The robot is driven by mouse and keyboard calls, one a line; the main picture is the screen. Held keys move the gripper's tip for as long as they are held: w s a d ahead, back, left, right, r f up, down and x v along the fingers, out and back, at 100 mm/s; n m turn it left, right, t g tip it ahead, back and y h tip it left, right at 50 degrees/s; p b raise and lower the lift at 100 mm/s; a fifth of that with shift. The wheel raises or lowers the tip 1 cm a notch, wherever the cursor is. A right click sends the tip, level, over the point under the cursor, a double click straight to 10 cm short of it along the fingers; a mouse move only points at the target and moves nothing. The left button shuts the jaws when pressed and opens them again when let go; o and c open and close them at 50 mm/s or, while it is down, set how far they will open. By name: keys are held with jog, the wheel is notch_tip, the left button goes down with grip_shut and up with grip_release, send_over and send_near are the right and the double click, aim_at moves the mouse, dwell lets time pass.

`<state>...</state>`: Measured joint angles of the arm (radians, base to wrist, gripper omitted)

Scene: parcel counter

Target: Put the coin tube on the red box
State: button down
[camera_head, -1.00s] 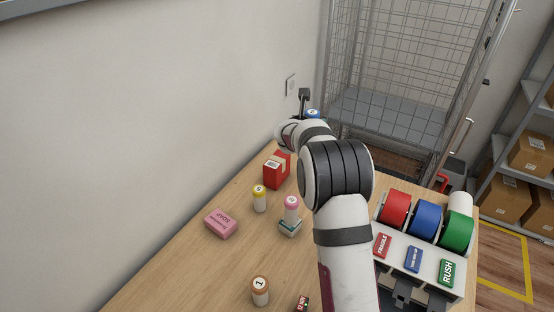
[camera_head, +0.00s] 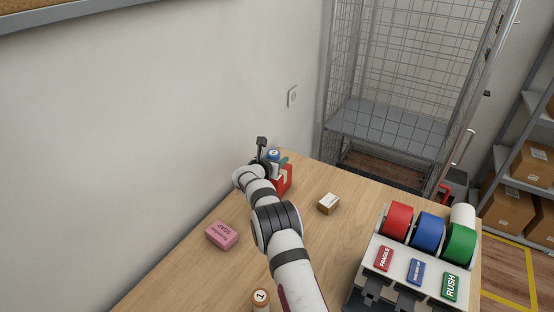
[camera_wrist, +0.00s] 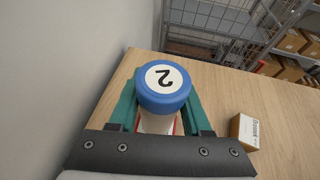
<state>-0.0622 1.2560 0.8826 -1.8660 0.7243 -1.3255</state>
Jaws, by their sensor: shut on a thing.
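The coin tube has a blue cap marked 2 (camera_wrist: 165,78) and a white body. My gripper (camera_wrist: 160,100) is shut on it, with a teal finger on each side. In the head view the blue cap (camera_head: 274,154) shows just above the red box (camera_head: 284,181) at the far left end of the table. My arm hides part of the red box. In the wrist view only a sliver of red shows below the cap. I cannot tell whether the tube's base touches the box.
A small brown-and-white box (camera_head: 328,203) stands right of the red box. A pink soap box (camera_head: 222,235) lies at the left, and an orange-capped tube marked 1 (camera_head: 261,299) stands in front. A tape dispenser (camera_head: 405,262) fills the right. The table's middle is clear.

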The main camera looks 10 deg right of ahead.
jog(key=shift+c, duration=1.8)
grip_release()
jog(key=shift+f, duration=0.1)
